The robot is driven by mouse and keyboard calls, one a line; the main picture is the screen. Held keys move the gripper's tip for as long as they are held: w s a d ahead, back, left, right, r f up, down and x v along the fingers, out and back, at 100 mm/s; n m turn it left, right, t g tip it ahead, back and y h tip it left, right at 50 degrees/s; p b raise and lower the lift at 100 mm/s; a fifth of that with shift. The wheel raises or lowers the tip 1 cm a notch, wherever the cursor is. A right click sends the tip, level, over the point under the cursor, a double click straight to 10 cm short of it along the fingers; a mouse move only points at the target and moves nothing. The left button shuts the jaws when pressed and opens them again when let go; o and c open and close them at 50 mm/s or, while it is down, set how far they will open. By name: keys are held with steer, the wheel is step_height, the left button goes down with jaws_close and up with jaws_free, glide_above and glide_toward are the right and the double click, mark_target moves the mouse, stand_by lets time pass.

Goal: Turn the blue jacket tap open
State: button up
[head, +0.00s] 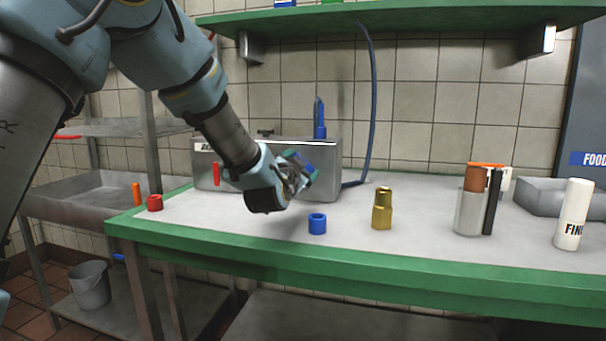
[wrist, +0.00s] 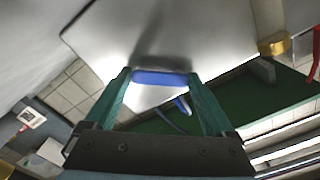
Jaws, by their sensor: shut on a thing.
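The steel jacket box (head: 320,185) stands at the back of the counter in the head view. My gripper (head: 303,168) is at the right part of its front face. In the wrist view, the green fingers of my gripper (wrist: 160,85) are closed on the blue tap handle (wrist: 160,78), a flat blue bar lying across between the fingertips. The steel face is right behind it. In the head view the gripper hides most of this tap. A red tap handle (head: 216,176) hangs upright at the left of the box front; a red piece (wrist: 316,55) also shows in the wrist view.
A blue collar (head: 317,224), a brass fitting (head: 382,210), a steel cylinder (head: 468,212) and a white bottle (head: 572,215) stand on the counter. A red collar (head: 155,203) is at the left. A blue hose (head: 372,100) hangs from the green shelf (head: 420,25) above.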

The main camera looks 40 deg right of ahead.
steer(key=m+b, duration=0.1)
steer(key=m, duration=0.1)
steer(key=m+b, duration=0.1)
steer(key=m, duration=0.1)
steer(key=f+m+b, duration=0.1)
steer(key=m, duration=0.1)
steer(key=shift+w+a+b, duration=0.25)
steer(key=shift+w+b, duration=0.1)
steer(key=shift+w, duration=0.05)
steer(key=shift+w+a+m+b, duration=0.2)
steer(key=shift+m+b, duration=0.15)
steer(key=shift+m, duration=0.7)
steer(key=shift+w+a+m+b, duration=0.15)
steer(key=shift+m+b, duration=0.2)
steer(key=shift+m, duration=0.7)
steer(key=shift+w+d, duration=0.1)
steer(key=o, duration=1.1)
steer(key=v, duration=1.1)
steer(key=shift+b, duration=0.4)
